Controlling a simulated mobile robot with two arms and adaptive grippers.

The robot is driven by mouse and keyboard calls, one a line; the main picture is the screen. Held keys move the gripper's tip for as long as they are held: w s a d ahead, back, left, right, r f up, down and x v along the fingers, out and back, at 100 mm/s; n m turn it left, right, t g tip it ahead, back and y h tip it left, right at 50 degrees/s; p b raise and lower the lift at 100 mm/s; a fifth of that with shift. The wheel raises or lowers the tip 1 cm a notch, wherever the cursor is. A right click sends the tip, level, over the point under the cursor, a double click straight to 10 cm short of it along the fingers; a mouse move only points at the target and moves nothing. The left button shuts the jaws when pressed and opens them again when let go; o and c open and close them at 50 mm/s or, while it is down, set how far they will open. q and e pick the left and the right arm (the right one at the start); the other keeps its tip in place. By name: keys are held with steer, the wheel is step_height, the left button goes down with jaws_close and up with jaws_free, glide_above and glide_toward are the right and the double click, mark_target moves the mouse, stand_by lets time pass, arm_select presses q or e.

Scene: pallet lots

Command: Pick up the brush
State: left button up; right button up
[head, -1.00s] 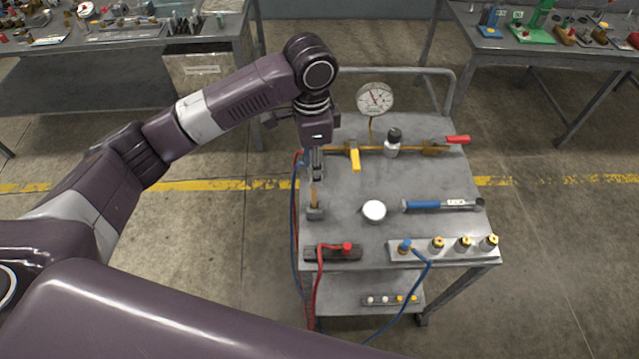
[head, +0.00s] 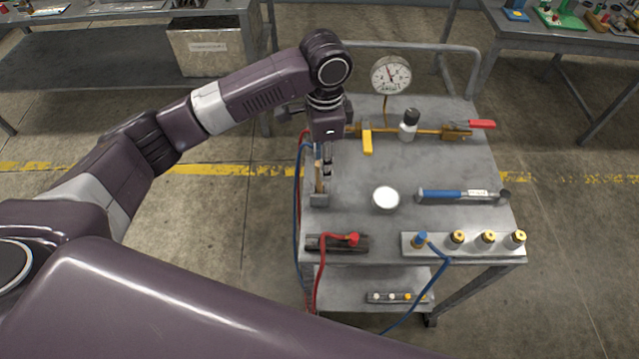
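The brush (head: 319,199) lies near the left edge of the grey cart top. It has a short wooden handle and a wide grey head facing the front of the cart. My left gripper (head: 323,171) points down at the handle end, its fingers at or just above the handle and partly covering it. The finger gap is too small to make out, so I cannot tell whether they are closed on the handle. My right gripper is not in view.
The cart top (head: 440,170) also holds a white round lid (head: 386,199), a blue-handled tool (head: 455,195), a pipe with valves (head: 430,130), a gauge (head: 390,75) and a black block (head: 338,242). Red and blue hoses hang at the left edge.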

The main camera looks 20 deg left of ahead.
mark_target(319, 182)
arm_select(q)
steer(key=f, duration=0.2)
steer(key=f+p, duration=0.1)
steer(key=f, duration=0.1)
steer(key=a+f+p, duration=0.1)
steer(key=f, duration=0.1)
steer(key=shift+s+f, duration=0.1)
steer(key=shift+f, duration=0.25)
steer(key=shift+d, duration=0.1)
jaws_close()
